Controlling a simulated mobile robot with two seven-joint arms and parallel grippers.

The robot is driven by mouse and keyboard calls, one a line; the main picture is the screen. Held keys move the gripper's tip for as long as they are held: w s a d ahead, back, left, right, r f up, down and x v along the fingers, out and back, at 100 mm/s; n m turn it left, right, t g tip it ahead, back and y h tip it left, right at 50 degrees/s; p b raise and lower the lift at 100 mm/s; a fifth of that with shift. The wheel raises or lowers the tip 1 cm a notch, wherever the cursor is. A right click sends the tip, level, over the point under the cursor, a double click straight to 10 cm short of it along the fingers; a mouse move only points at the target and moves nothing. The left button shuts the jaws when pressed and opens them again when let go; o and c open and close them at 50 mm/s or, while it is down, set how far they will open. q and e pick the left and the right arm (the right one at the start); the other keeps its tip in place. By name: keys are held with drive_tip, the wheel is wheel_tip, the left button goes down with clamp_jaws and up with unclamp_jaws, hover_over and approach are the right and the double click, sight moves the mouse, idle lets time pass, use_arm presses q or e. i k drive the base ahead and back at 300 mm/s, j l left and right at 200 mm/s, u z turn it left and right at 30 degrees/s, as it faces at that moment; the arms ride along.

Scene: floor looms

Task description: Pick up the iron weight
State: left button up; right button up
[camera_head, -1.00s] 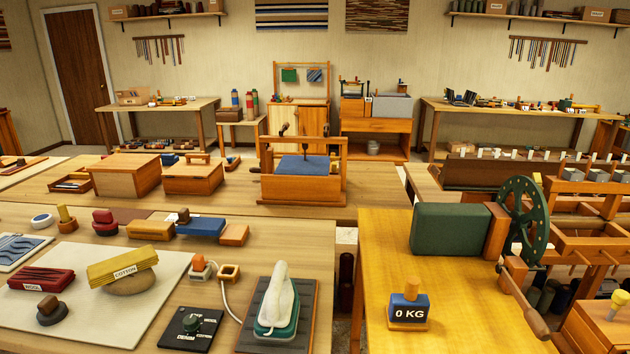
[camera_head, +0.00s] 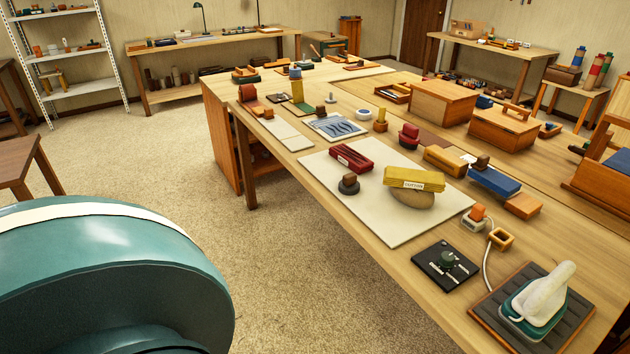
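No block marked as iron is readable in this view. A dark round weight-like piece with a brown knob (camera_head: 348,184) stands on the pale mat (camera_head: 410,225) on the long wooden table. A clothes iron (camera_head: 540,300), teal with a whitish handle, rests on a dark ridged pad (camera_head: 570,325) at the lower right. A red bundle (camera_head: 350,158) and a yellow bundle labelled COTTON (camera_head: 413,180) lie near the dark piece. The yellow one sits on a rounded stone-like piece (camera_head: 409,200). Neither of my grippers is in view.
Wooden boxes (camera_head: 443,102) stand further back. Open carpet (camera_head: 230,240) lies left of the table. A small brown table (camera_head: 25,165) and a white shelf rack (camera_head: 75,60) stand at the left.

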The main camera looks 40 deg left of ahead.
sight(349, 185)
drive_tip(key=u, duration=1.2)
